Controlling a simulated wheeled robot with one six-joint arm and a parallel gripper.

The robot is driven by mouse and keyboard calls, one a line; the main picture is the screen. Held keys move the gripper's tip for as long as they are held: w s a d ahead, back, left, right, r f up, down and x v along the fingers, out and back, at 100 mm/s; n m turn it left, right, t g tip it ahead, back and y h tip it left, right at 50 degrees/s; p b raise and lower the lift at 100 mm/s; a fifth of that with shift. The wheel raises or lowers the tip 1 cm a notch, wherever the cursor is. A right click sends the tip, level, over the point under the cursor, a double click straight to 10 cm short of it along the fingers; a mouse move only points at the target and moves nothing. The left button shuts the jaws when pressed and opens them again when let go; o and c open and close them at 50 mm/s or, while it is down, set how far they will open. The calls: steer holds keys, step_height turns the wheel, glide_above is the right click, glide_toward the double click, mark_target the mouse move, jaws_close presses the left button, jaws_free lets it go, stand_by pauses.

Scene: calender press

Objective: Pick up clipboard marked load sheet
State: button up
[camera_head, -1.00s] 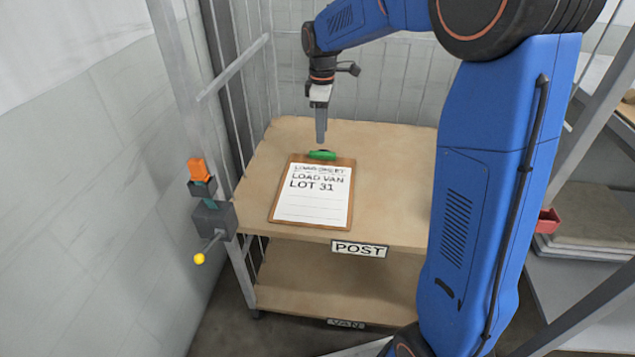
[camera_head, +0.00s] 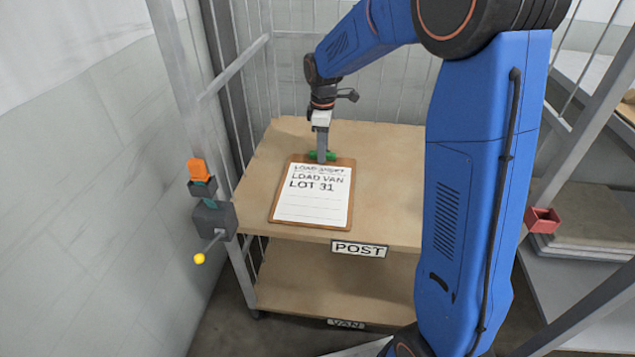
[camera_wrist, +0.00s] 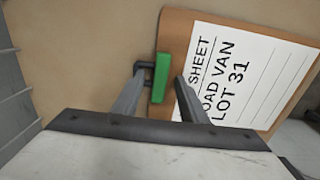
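The clipboard marked load sheet (camera_head: 312,213) lies flat on the upper shelf of the wooden rack, with a brown board, a white sheet reading "LOAD VAN LOT 31" and a green clip (camera_head: 331,156) at its far edge. My gripper (camera_head: 322,158) points down at the clip. In the wrist view my gripper (camera_wrist: 158,100) is open, with one finger on each side of the green clip (camera_wrist: 161,78). The clipboard's sheet (camera_wrist: 240,80) shows to the right there. I cannot tell whether the fingers touch the clip.
The upper shelf (camera_head: 390,200) carries a POST label (camera_head: 358,249); the lower shelf (camera_head: 340,285) carries a VAN label (camera_head: 346,323). A grey box with a yellow-knobbed lever (camera_head: 213,222) is on the left post. A red bin (camera_head: 543,220) stands at right. Wire bars enclose the back.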

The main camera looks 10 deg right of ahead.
steer(key=shift+f, duration=0.15)
jaws_close()
stand_by(0.4)
